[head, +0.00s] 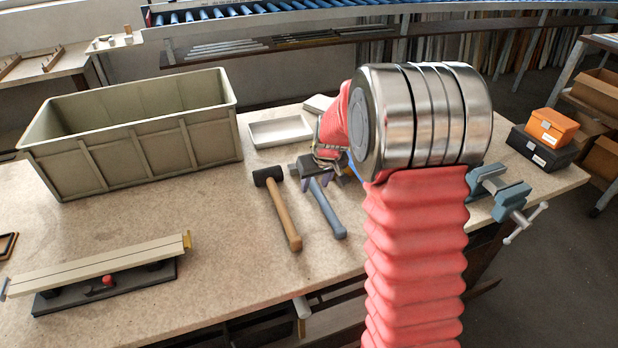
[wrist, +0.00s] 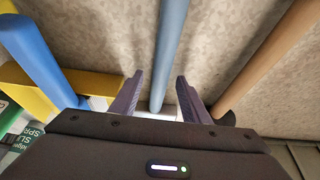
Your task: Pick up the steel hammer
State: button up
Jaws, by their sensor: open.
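A black mallet with a wooden handle (head: 284,215) lies just left of the hammer; its handle (wrist: 275,55) is right in the wrist view. A blue bar (wrist: 38,52) and yellow piece (wrist: 88,82) are at left there. A white tray (head: 280,131) and large bin (head: 210,124) stand behind.

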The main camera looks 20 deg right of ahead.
jog(key=shift+c, duration=0.5)
grip_shut()
